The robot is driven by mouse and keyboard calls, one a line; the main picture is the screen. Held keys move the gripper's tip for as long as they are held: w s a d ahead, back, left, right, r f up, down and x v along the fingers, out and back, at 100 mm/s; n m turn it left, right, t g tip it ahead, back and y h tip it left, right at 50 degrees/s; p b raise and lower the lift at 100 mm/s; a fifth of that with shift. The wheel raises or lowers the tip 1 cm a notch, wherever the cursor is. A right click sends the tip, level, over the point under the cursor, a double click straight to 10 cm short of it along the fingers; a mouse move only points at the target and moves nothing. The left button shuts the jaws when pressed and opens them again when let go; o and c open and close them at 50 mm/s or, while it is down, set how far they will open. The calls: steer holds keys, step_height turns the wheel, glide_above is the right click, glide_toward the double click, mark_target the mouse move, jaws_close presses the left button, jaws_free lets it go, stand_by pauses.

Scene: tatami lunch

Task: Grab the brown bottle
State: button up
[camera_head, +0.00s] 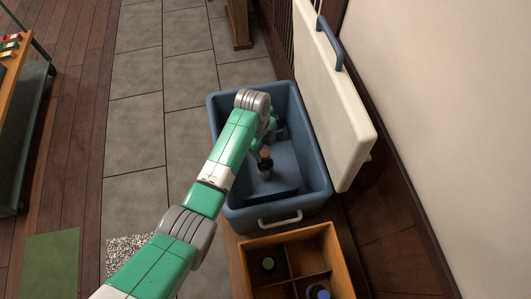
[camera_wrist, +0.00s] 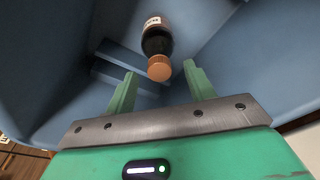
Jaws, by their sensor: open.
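The brown bottle (camera_head: 265,166) stands inside a blue cooler box (camera_head: 312,150). In the wrist view the bottle (camera_wrist: 156,40) is dark with a pale label and an orange-brown cap. My gripper (camera_wrist: 160,76) is open, and the cap shows in the gap between its two green fingertips, with the bottle's body beyond them. I cannot tell from this view how far the cap is from the fingers. In the head view my arm reaches down into the cooler and hides part of its inside.
The cooler's white lid (camera_head: 335,95) stands open on the right. A wooden crate (camera_head: 338,262) with compartments sits in front of the cooler, holding a dark green bottle (camera_head: 268,264) and a blue-topped item (camera_head: 320,292). The cooler walls surround my gripper closely. Stone floor lies to the left.

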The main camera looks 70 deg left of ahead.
mark_target(265, 153)
steer(key=f, duration=0.2)
steer(key=f+b, duration=0.1)
steer(key=shift+w+d+f, duration=0.1)
steer(key=shift+d+f, duration=0.25)
steer(key=shift+d, duration=0.05)
steer(key=shift+w+a+r, duration=0.1)
steer(key=shift+c, duration=0.8)
jaws_close()
